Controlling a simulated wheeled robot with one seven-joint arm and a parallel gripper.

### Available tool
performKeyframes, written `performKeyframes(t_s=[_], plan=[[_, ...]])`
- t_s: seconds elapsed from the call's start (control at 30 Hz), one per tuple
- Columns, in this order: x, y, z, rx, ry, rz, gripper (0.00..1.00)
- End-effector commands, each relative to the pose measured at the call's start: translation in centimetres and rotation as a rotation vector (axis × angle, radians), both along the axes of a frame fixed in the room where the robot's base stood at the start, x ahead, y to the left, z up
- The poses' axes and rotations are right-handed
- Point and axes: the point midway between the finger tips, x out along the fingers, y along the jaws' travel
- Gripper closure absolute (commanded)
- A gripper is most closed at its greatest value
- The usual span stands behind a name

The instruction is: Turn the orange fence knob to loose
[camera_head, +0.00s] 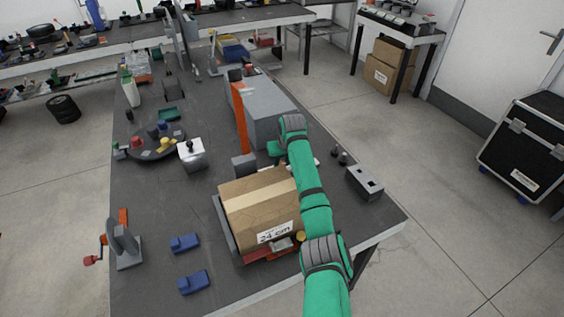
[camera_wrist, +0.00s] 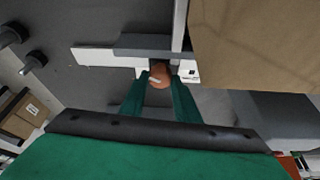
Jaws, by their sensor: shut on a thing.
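The orange fence knob (camera_wrist: 159,79) shows in the wrist view, below a dark grey bar (camera_wrist: 140,41) and beside a white plate with markings (camera_wrist: 188,71). A pale mark shows on the knob. My gripper (camera_wrist: 160,88) is shut on the knob, with one green finger on each side of it. In the head view my green arm reaches over the right side of the workbench, and a green part of my gripper (camera_head: 275,149) shows beside a large grey block. The knob is hidden there, behind my arm.
A cardboard box (camera_head: 243,207) stands on the bench close to my arm, and fills the upper right of the wrist view. The large grey block (camera_head: 266,112) with an orange upright (camera_head: 240,117) is just beyond.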

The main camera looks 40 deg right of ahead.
Motion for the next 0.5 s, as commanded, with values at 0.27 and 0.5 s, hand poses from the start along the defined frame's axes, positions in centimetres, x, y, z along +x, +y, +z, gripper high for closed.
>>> performKeyframes(t_s=[0.27,0.5], plan=[[0.27,0.09,0.02,0.001,-0.003,0.23,0.94],[0.3,0.03,0.01,0.001,-0.003,0.394,0.94]])
